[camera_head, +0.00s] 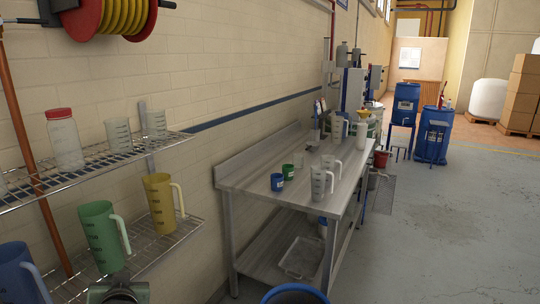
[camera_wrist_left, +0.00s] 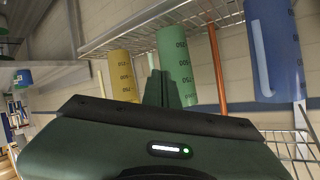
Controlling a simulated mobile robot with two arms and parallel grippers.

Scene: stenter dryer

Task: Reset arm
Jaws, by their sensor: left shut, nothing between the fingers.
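My left gripper (camera_wrist_left: 160,88) is shut and empty. In the left wrist view, which is upside down, its fingertips overlap the green jug (camera_wrist_left: 175,62). I cannot tell the gap between them. In the head view, only a dark part of my left arm shows at the bottom edge, below the green jug (camera_head: 104,236). The fingers are not clear there. A yellow jug (camera_head: 160,205) stands on the right of the green one and a blue jug (camera_head: 20,275) on the left. They also show in the wrist view: yellow (camera_wrist_left: 122,72), blue (camera_wrist_left: 268,50). My right gripper is out of view.
A wire shelf (camera_head: 165,228) holds the jugs; an upper wire shelf (camera_head: 95,168) holds clear beakers and a red-capped bottle (camera_head: 63,140). A steel table (camera_head: 250,178) carries cups and jugs. A blue bin rim (camera_head: 296,292) is at the bottom. The floor at right is clear.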

